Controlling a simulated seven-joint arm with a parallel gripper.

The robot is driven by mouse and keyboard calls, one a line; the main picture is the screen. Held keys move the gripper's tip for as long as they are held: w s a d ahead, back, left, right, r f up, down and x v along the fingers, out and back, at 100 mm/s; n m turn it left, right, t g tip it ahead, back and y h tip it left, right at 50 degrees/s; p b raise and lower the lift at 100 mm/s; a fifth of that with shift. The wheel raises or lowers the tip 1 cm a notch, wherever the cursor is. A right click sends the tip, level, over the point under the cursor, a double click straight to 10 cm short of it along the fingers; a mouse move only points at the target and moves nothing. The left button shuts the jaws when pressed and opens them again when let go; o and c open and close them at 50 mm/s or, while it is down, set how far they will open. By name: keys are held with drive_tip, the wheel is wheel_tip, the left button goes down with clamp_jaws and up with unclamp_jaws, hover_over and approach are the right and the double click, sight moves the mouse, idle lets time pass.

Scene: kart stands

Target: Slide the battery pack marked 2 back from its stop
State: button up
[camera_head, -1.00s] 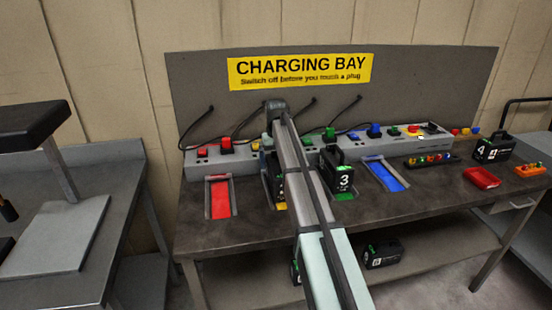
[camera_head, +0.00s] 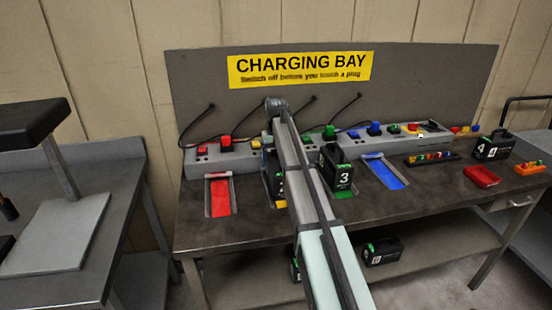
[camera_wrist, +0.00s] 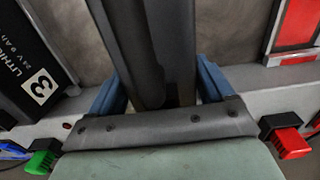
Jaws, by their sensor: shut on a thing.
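In the head view the battery pack marked 2 (camera_head: 268,181) stands upright over the yellow bay, mostly hidden behind my arm; only a black strip of it shows. Its contact with the stop is hidden. The yellow bay (camera_head: 280,204) shows only as a small corner by the arm.
The battery pack marked 3 (camera_head: 338,172) stands close on the right. The empty red bay (camera_head: 220,196) is on the left, and the empty blue bay (camera_head: 386,173) farther right. The grey charger strip (camera_head: 215,164) with plugs and cables runs behind. The front of the bench (camera_head: 240,230) is clear.

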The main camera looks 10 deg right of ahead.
sight(279, 168)
clamp_jaws()
drive_tip(key=shift+s, duration=0.1)
drive_tip(key=shift+s, duration=2.2)
drive_tip(key=o, duration=1.6)
unclamp_jaws()
